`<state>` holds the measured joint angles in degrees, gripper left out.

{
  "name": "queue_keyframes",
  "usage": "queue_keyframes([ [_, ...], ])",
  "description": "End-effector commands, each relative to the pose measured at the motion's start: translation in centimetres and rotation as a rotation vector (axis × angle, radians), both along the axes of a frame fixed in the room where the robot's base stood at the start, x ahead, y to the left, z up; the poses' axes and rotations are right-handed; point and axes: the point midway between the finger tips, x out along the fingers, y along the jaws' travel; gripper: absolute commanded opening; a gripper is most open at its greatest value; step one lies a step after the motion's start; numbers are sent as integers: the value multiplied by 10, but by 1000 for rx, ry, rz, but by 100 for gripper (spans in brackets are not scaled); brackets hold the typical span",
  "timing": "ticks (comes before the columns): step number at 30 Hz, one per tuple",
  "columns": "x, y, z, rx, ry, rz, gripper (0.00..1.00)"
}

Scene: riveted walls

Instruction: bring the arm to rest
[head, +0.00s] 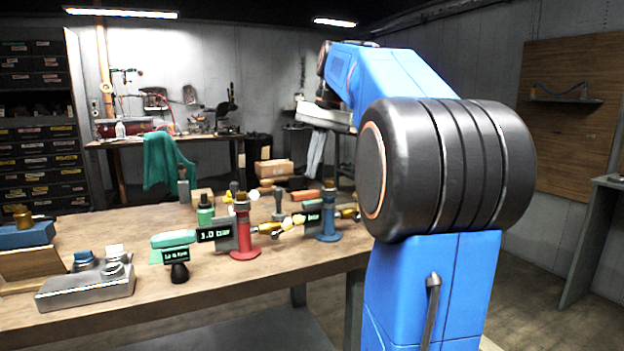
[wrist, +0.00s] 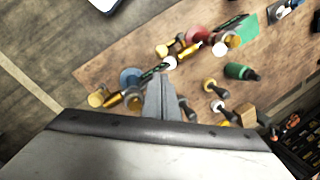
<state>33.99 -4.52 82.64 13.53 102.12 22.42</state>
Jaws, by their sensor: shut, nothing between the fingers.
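My blue arm with its black joint stands at the right of the head view, reaching up and away over the far side of the workbench (head: 110,238). In the head view my gripper's fingers cannot be made out. In the wrist view my gripper (wrist: 160,82) is shut and empty, its two fingers together, above the bench. Below it lie a blue-based fitting (wrist: 130,77), brass fittings and dark-handled tools. I cannot tell how high it is above them.
On the bench stand a red stand (head: 243,228), a blue stand (head: 327,222), a green bottle (head: 205,212) and a grey metal block (head: 86,287). A drawer cabinet (head: 40,140) stands left. In the wrist view, bare floor (wrist: 40,60) lies left of the bench.

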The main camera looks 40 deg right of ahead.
Motion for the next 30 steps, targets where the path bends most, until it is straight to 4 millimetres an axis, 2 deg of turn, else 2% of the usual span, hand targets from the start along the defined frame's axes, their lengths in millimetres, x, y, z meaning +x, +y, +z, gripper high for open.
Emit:
queue_keyframes([
  [11,-2,2,7,-2,-2,3,0],
  [14,-5,11,2,-12,-9,21,0],
  [16,-10,24,-6,-29,-19,50,0],
  [23,-38,85,-55,-112,-80,206,0],
  [30,-81,138,-120,-207,-153,389,0],
])
